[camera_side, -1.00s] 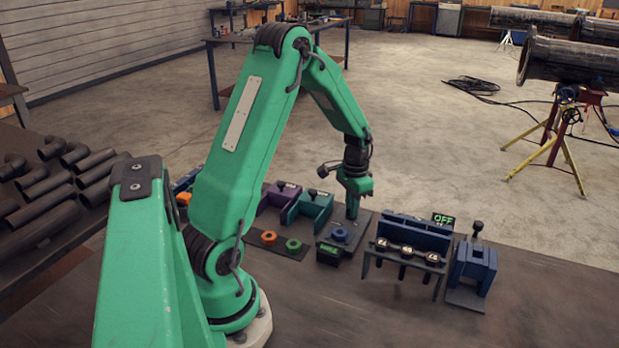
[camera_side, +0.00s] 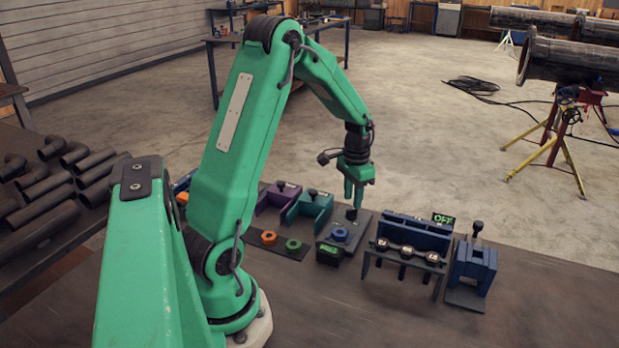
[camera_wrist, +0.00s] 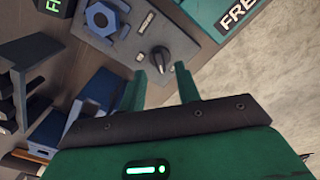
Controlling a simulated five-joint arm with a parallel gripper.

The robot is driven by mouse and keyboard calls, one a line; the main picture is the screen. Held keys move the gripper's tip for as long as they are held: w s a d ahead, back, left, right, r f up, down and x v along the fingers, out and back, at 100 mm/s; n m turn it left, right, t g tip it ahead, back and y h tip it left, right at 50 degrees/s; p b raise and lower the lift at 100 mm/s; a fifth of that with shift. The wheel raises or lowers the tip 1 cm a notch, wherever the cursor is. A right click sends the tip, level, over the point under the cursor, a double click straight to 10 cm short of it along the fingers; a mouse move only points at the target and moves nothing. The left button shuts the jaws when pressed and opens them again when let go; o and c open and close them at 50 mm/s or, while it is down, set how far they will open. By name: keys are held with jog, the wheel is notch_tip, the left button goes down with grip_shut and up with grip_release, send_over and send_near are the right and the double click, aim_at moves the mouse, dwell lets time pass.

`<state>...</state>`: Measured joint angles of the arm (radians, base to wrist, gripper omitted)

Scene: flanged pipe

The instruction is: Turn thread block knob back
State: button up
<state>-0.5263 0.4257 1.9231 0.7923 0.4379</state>
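The thread block is a dark plate (camera_side: 357,226) with a black knob (camera_side: 351,214), a blue nut (camera_side: 339,234) and a small green-lit display (camera_side: 328,250) at its front. In the wrist view the knob (camera_wrist: 159,58) has a pale pointer mark, and the blue nut (camera_wrist: 103,19) lies to its upper left. My gripper (camera_side: 354,199) is above the knob, fingers pointing down, apart from it. In the wrist view my gripper (camera_wrist: 165,70) has its fingers spread with nothing between them, the knob just beyond the tips.
Purple (camera_side: 277,199) and teal (camera_side: 311,207) holders stand left of the block, with orange (camera_side: 269,238) and green (camera_side: 293,245) nuts in front. The front bench is clear.

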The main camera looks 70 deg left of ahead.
aim_at(352, 210)
jog(key=shift+r, duration=2.2)
jog(key=shift+d+r, duration=0.2)
jog(key=shift+r, duration=0.05)
jog(key=s+d+r+t, duration=0.2)
jog(key=s+d+r, duration=0.2)
jog(key=d+r, duration=0.65)
jog(key=s+d+r+m+t, duration=0.1)
jog(key=s+d+r+t, duration=0.1)
jog(key=s+d, duration=0.8)
jog(key=shift+s+d+r+t, duration=0.3)
jog(key=shift+s+d+t, duration=0.05)
jog(key=shift+t, duration=0.45)
jog(key=shift+w, duration=0.1)
